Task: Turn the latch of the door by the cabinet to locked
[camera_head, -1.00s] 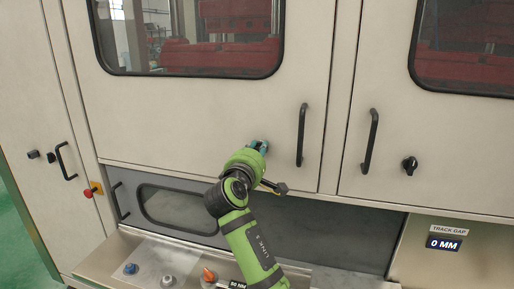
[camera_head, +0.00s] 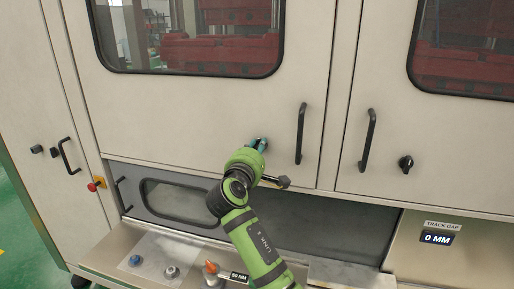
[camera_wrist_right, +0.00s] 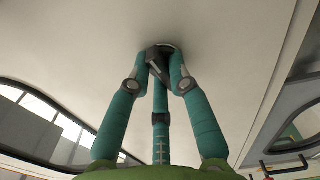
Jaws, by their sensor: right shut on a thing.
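The door (camera_head: 190,110) by the cabinet is a cream panel with a dark window and a black vertical handle (camera_head: 300,134). Its small dark latch (camera_wrist_right: 157,60) shows between the fingers in the right wrist view. My right gripper (camera_head: 261,145), with teal fingers, is shut on this latch at the door's lower part. The fingers and arm cover much of the latch in the head view, and I cannot tell its exact angle. My left gripper is not in view.
The neighbouring door has its own black latch (camera_head: 406,164) and handle (camera_head: 369,140). The cabinet (camera_head: 45,110) stands at the left, with a red button (camera_head: 94,185) beside it. A ledge with knobs (camera_head: 136,260) lies below, near my right arm.

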